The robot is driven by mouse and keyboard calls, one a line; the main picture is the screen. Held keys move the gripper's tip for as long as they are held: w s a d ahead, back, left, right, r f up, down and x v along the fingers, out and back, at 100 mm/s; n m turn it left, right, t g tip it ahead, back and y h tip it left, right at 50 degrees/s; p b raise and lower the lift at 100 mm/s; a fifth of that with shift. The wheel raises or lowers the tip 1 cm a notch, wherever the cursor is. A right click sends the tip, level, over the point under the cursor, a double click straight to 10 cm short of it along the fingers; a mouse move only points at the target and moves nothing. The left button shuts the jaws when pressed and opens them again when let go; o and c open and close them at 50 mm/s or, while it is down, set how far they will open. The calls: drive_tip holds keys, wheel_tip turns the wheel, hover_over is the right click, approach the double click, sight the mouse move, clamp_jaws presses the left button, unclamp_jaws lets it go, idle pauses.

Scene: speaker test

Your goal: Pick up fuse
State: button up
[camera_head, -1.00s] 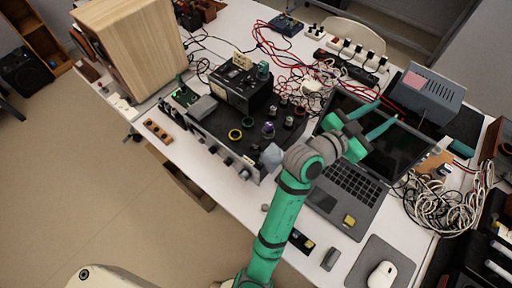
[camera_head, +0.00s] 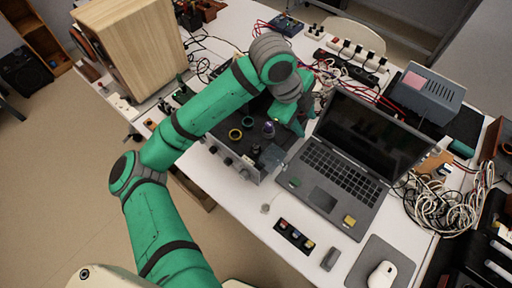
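My gripper (camera_head: 305,122) points down at the right rear of the black device, beside the laptop's left edge. Its two green fingers look apart, with nothing seen between them, though my wrist partly covers them. I cannot tell for sure which thing is the fuse. A tiny pale piece (camera_head: 265,208) lies on the white table in front of the black device. A black strip (camera_head: 295,235) with small coloured parts lies to its right, nearer the table's front edge. My gripper is well away from both.
The black device (camera_head: 240,160) with knobs and rings stands under my arm. The open laptop (camera_head: 345,175) is right of my gripper, with a grey block (camera_head: 331,258) and a mouse (camera_head: 382,275) in front. Red cables and loose wires (camera_head: 440,205) crowd the back and right.

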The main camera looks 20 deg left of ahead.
drive_tip(key=s+a+g+y, duration=0.35)
drive_tip(key=s+a, duration=0.25)
drive_tip(key=a, duration=0.6)
hover_over(256, 145)
drive_tip(key=shift+m+t+y, duration=0.25)
drive_tip(key=shift+m+t, duration=0.05)
drive_tip(key=shift+t, duration=0.05)
drive_tip(key=f, duration=0.4)
drive_tip(key=shift+s+f, duration=0.4)
drive_tip(key=shift+w+f, duration=0.2)
drive_tip(key=shift+f, duration=1.15)
drive_tip(key=shift+w+f, duration=0.15)
drive_tip(key=shift+f, duration=1.15)
clamp_jaws()
